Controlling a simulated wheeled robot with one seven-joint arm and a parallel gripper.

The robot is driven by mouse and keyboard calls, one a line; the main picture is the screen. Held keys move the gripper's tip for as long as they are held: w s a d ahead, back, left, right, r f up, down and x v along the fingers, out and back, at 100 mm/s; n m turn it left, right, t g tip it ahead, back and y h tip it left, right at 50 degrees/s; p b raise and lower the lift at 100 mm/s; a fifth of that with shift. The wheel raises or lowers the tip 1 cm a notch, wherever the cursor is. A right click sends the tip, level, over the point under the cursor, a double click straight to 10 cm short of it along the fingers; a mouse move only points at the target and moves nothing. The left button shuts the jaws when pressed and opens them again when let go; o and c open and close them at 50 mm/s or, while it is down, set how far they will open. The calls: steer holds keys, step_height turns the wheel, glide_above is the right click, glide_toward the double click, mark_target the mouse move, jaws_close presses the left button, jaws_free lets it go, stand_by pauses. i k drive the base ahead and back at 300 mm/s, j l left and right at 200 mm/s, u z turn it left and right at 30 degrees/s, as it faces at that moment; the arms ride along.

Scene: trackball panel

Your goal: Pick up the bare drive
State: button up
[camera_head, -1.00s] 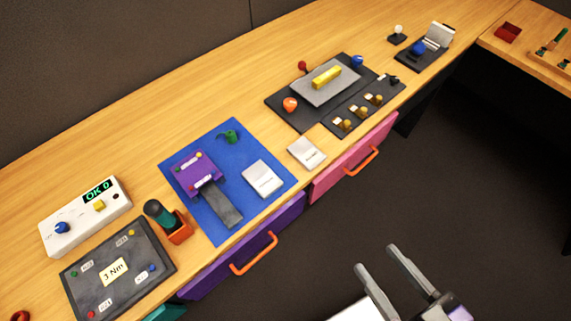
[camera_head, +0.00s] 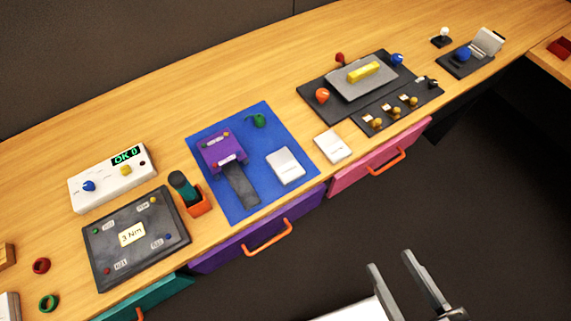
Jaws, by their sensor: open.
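Two pale, flat, drive-like boxes show in the head view. One pale box (camera_head: 333,147) lies on the bare wood near the counter's front edge. The other pale box (camera_head: 285,166) lies on the blue mat (camera_head: 225,207). Their labels are too small to read, so I cannot tell for sure which is the bare drive. A purple device (camera_head: 221,150) with a dark grey strip (camera_head: 241,186) is also on the mat. My gripper (camera_head: 391,261) is open and empty, in front of the counter over the floor, apart from both boxes.
A dark panel (camera_head: 313,93) with an orange ball and yellow bar stands right of the boxes. Left are an orange holder (camera_head: 200,203), a 3 Nm board (camera_head: 107,246) and a white OK 0 box (camera_head: 108,184). Purple (camera_head: 215,254) and pink (camera_head: 350,177) drawers with orange handles line the front.

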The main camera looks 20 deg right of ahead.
mark_target(284, 165)
steer(key=l+u, duration=0.15)
steer(key=u, duration=0.35)
steer(key=k+l+u, duration=0.1)
steer(key=u, duration=0.4)
steer(key=k+l+u, duration=0.1)
steer(key=u, duration=0.4)
steer(key=k+l, duration=0.35)
steer(key=k+u, duration=0.05)
steer(key=k, duration=0.05)
